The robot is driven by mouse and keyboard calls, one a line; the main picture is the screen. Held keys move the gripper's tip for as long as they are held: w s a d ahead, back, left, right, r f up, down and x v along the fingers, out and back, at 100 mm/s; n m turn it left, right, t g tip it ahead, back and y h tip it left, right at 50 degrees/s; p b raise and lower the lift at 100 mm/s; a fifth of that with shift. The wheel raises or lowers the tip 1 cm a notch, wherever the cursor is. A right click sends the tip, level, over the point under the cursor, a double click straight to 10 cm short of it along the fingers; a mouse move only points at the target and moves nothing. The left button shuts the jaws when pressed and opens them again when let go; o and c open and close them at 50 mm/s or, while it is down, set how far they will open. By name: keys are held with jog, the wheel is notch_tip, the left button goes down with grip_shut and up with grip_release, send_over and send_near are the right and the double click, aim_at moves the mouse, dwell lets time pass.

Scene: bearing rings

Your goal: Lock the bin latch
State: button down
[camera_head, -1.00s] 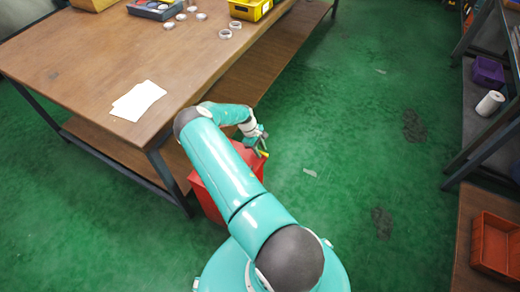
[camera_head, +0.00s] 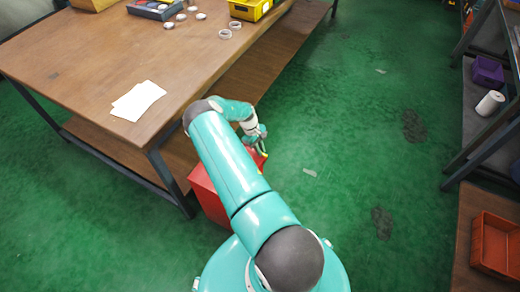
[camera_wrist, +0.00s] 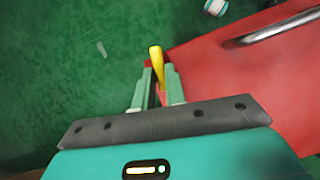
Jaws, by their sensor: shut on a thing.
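The red bin (camera_head: 207,191) stands on the green floor beside the workbench, partly hidden behind my arm. In the wrist view its red top (camera_wrist: 235,75) fills the right side, with a grey metal bar handle (camera_wrist: 280,28) on it. The yellow latch lever (camera_wrist: 156,64) sticks out at the bin's edge. My gripper (camera_wrist: 156,82) is shut on the yellow lever, with one green finger on each side of it. In the head view my gripper (camera_head: 259,146) is at the bin's right edge, and the lever is barely visible there.
The wooden workbench (camera_head: 85,65) carries white papers (camera_head: 137,101), several metal rings (camera_head: 224,33), a blue-grey tray (camera_head: 155,10) and a yellow bin (camera_head: 249,9). Shelving at right holds a purple bin (camera_head: 487,71) and an orange-red crate (camera_head: 495,245). The green floor between is open.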

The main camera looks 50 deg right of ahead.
jog(key=m, duration=0.2)
jog(key=m+y, duration=0.1)
jog(key=m, duration=0.1)
jog(key=shift+d+m+y, duration=0.1)
jog(key=shift+m+y, duration=0.2)
jog(key=m+y, duration=0.1)
jog(key=m, duration=0.2)
jog(key=shift+m+t, duration=0.3)
jog(key=shift+t, duration=0.1)
jog(key=m, duration=0.2)
jog(key=m+t+y, duration=0.1)
jog(key=m, duration=0.1)
jog(key=shift+y, duration=0.3)
jog(key=shift+m+t, duration=0.7)
jog(key=shift+m, duration=1.1)
jog(key=c, duration=1.4)
grip_release()
jog(key=shift+c, duration=0.2)
jog(key=shift+r, duration=0.1)
